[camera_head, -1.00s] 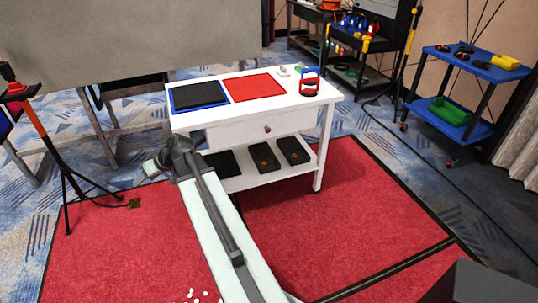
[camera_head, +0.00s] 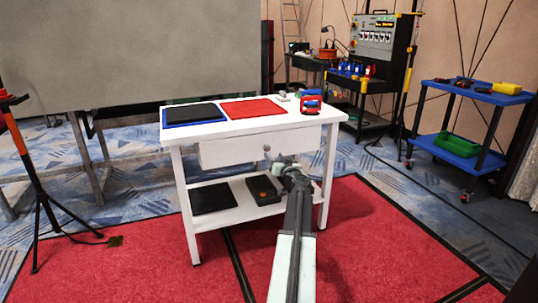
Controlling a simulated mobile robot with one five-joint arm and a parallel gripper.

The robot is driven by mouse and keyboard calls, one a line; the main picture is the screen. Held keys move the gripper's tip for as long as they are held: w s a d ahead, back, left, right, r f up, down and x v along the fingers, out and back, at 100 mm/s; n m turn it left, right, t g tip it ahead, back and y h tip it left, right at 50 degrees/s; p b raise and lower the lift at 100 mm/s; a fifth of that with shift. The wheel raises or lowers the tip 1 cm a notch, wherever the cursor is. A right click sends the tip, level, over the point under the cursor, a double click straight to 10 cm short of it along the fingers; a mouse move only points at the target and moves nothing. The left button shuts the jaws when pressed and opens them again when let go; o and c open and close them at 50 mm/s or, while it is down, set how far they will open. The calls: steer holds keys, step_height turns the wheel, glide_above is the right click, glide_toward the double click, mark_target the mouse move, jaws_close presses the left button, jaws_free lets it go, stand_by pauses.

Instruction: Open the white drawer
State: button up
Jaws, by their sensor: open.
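The white drawer (camera_head: 228,152) sits under the top of a white table (camera_head: 258,125), and its front looks shut. Its small round brown knob (camera_head: 267,148) is in the middle of the front. My gripper (camera_head: 281,161) is open, just below and right of the knob in the picture. I cannot tell whether it touches the knob or the drawer front. My wrist and arm hide part of the lower shelf and the lower right of the drawer front.
A black pad (camera_head: 194,112), a red pad (camera_head: 252,107) and a red and blue item (camera_head: 311,103) lie on the tabletop. Black trays (camera_head: 212,197) sit on the lower shelf. A tripod (camera_head: 42,190) stands left, a blue cart (camera_head: 460,145) right. Red mat floor is clear in front.

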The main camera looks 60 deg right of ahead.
mark_target(268, 149)
steer(key=x, duration=0.6)
steer(key=shift+w+d, duration=0.15)
steer(key=shift+w, duration=0.15)
jaws_close()
steer(key=shift+s, duration=0.1)
stand_by(0.8)
